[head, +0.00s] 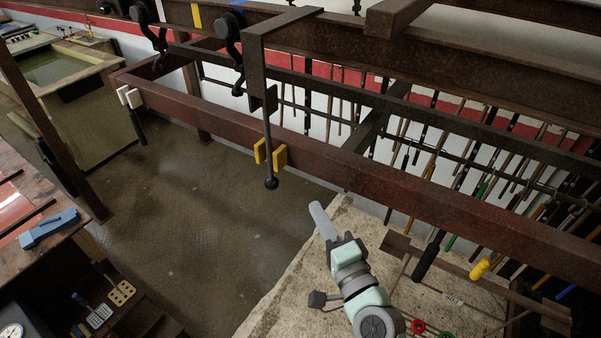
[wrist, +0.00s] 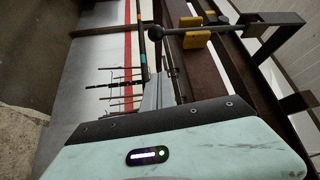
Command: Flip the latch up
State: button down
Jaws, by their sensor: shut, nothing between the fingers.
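The latch (head: 267,120) is a thin dark rod with a round black knob (head: 271,183) at its lower end. It hangs down from a rusty bracket (head: 262,97) and passes between two yellow blocks (head: 280,157) on the red-brown rail. In the wrist view the latch rod (wrist: 225,31) lies sideways across the top, with its knob (wrist: 169,31) at the left end. My gripper (head: 318,208) is shut and empty, below and right of the knob in the head view, apart from it. Its grey fingers also show in the wrist view (wrist: 159,82).
The red-brown rail (head: 330,163) runs across behind my gripper. A second black handle (head: 138,125) with white blocks hangs at the far left. Black hooks (head: 233,50) hang from the upper beam. Hanging rods fill the right side. A workbench (head: 20,205) stands at the left; open floor lies between.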

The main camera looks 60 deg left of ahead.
jog(key=shift+s+a+r+n+g, duration=0.2)
jog(key=shift+s+n+g, duration=0.15)
jog(key=shift+s+g, duration=0.15)
jog(key=shift+s+a+r+n+g, duration=0.1)
jog(key=shift+s+a+n+g, duration=0.05)
jog(key=shift+s+n+g, duration=0.3)
jog(key=a+p, duration=0.2)
jog(key=a, duration=0.8)
jog(key=shift+w+r, duration=0.2)
jog(key=shift+r, duration=0.2)
jog(key=shift+s, duration=0.1)
